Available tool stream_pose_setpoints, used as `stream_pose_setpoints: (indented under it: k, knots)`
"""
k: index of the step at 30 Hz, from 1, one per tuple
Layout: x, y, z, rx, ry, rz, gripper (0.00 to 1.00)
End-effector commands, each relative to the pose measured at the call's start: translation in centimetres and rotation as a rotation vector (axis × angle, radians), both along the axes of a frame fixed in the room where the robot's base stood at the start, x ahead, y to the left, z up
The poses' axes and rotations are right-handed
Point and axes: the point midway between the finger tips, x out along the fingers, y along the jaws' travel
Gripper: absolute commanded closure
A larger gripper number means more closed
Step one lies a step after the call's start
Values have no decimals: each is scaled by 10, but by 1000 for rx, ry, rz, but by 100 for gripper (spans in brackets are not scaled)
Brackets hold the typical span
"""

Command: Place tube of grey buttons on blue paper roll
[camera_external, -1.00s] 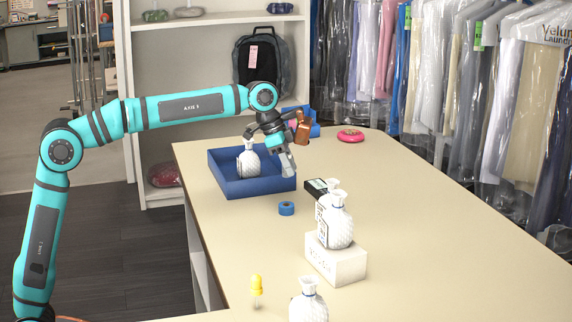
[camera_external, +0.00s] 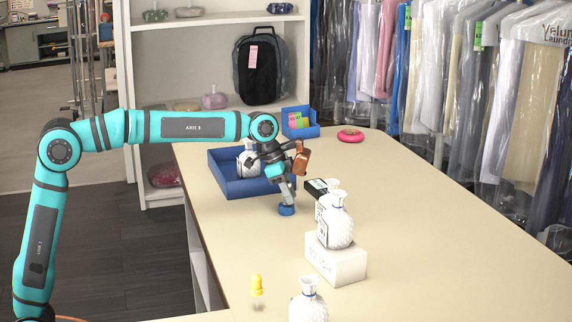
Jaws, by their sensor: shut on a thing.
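My gripper (camera_external: 279,174) points down beyond the front right edge of the blue tray. It is shut on a small greyish tube (camera_external: 287,191), which I take to be the tube of grey buttons. The tube hangs roughly upright, slightly tilted, and its upper part is hidden by the fingers. The blue paper roll (camera_external: 286,210) stands on the table directly under the tube. The tube's lower end meets the roll's top in the picture; I cannot tell whether they touch.
A blue tray (camera_external: 258,188) with a white bottle (camera_external: 246,160) lies behind my gripper. A dark box (camera_external: 316,187) and white bottles, one on a white block (camera_external: 336,262), stand to the right. A yellow-capped tube (camera_external: 257,290) stands in front. The table's right side is clear.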

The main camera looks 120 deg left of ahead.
Motion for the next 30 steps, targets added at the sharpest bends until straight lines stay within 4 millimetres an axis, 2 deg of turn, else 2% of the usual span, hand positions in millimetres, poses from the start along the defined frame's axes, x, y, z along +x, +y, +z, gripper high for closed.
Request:
stream_pose_setpoints:
  k: [4, 5, 7, 8, 16, 20, 25, 30]
  knots:
    - [0, 0, -3, 0, 0, 0, 97]
    - [0, 0, -3, 0, 0, 0, 69]
    - [0, 0, -3, 0, 0, 0, 55]
    - [0, 0, -2, 0, 0, 0, 53]
    - [0, 0, -2, 0, 0, 0, 53]
    - [-2, 0, 6, 1, -1, 0, 53]
    - [-11, -3, 29, 1, -1, 0, 53]
    - [-23, -8, 61, 3, -1, 0, 53]
